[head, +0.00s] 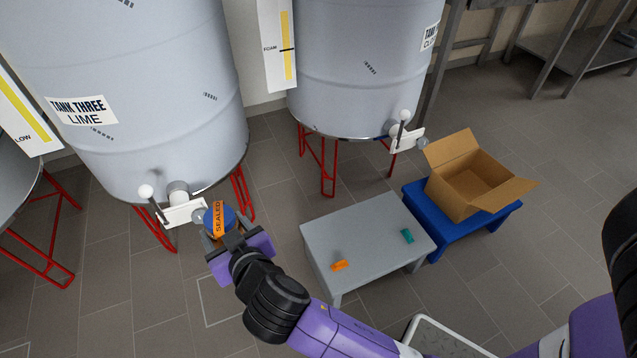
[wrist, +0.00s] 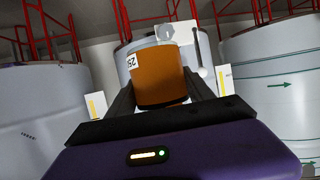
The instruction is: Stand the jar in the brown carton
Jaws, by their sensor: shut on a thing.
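The jar (head: 212,221) has a blue lid with an orange band reading SEALED across it. In the wrist view the jar (wrist: 162,78) shows an orange-brown body and a white label, partly visible. My gripper (head: 222,232) is shut on the jar, with a finger on each side, close to the tap of tank three. In the wrist view my gripper (wrist: 160,92) holds the jar between its dark fingers. The brown carton (head: 452,197) stands open with flaps spread on a blue stand at the right; the visible inside looks empty.
A grey table (head: 345,228) holds an orange piece (head: 340,265) and a teal piece (head: 407,236), between my gripper and the blue stand (head: 436,228). Tank three (head: 150,90) and another tank (head: 360,60) stand behind on red legs. A white-knobbed tap (head: 178,196) is beside the jar.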

